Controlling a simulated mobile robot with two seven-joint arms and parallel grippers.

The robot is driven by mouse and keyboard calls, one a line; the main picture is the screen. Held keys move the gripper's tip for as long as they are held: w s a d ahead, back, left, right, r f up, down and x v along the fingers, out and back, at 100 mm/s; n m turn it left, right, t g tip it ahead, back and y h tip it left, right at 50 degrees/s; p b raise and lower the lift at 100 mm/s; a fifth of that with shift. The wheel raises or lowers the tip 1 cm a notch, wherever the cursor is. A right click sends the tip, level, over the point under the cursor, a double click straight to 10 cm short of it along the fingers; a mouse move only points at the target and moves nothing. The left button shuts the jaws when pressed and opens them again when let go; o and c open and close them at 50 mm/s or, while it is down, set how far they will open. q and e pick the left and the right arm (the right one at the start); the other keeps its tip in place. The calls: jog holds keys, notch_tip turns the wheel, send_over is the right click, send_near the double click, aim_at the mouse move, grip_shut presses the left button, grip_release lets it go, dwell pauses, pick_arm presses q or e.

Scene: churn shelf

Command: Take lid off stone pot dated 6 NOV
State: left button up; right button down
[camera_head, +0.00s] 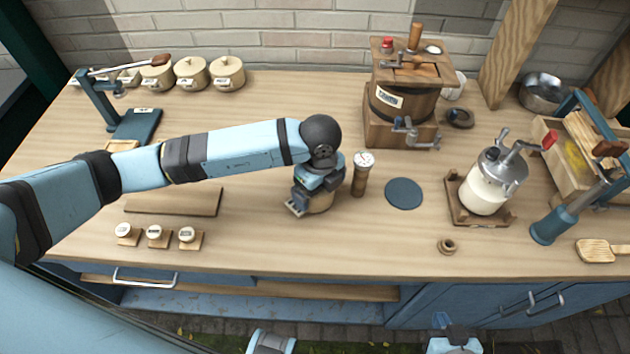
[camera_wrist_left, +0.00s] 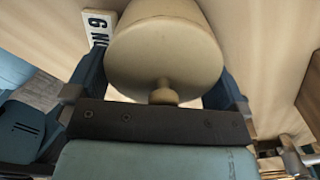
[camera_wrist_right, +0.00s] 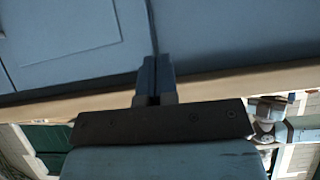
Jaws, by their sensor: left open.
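A beige stone pot (camera_head: 320,204) stands mid-counter, mostly hidden under my left gripper (camera_head: 316,186) in the head view. In the left wrist view its round lid (camera_wrist_left: 165,55) with a small knob (camera_wrist_left: 163,96) faces the camera. A white tag (camera_wrist_left: 98,28) beside it reads "6 NO", its end cut off. My left gripper's fingers also show in the left wrist view (camera_wrist_left: 158,95), open, one on each side of the lid; I cannot tell whether they touch it. My right gripper (camera_wrist_right: 155,80) is shut and empty, facing blue cabinet fronts.
Several lidded pots (camera_head: 192,74) stand at the back left. A wooden cylinder with a dial (camera_head: 360,176) stands close right of the gripper. Beyond it lie a dark round mat (camera_head: 404,193), a wooden churn (camera_head: 401,100) and a glass jar churn (camera_head: 488,188). Three small labelled blocks (camera_head: 156,236) sit front left.

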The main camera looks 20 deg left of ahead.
pick_arm(q)
jog(key=c, duration=0.6)
jog(key=shift+r, duration=0.1)
